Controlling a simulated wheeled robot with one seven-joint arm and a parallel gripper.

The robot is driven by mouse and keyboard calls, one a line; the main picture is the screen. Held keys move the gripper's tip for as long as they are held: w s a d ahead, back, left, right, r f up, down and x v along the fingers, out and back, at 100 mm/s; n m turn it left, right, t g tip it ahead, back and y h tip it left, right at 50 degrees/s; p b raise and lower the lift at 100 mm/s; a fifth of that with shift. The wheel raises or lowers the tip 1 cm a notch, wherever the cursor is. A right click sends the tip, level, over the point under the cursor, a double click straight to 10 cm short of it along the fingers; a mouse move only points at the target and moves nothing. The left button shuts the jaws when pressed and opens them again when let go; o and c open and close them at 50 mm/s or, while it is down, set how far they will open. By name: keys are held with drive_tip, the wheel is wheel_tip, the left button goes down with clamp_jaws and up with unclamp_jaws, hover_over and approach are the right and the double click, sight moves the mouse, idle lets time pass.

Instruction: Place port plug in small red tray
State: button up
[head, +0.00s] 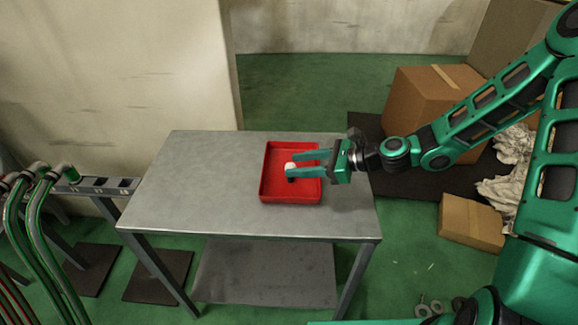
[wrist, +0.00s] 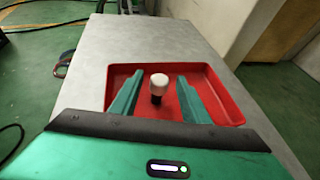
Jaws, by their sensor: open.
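The port plug (head: 290,168), with a white rounded top and a dark lower part, stands upright in the small red tray (head: 307,198). The tray lies on the grey metal table. In the wrist view the plug (wrist: 159,81) is between my two green fingers, with gaps on both sides, and the red tray (wrist: 226,103) lies around and below them. My gripper (head: 291,164) reaches in from the right over the tray and is open. It also shows in the wrist view (wrist: 157,84). The head view partly hides the plug behind the fingers.
The grey table (head: 200,195) is bare left of the tray. Green hoses (head: 35,220) and a metal rail stand at the left. Cardboard boxes (head: 425,105) and crumpled white material lie on the floor at the right, beyond the table.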

drive_tip(key=v, duration=0.5)
idle(0.3)
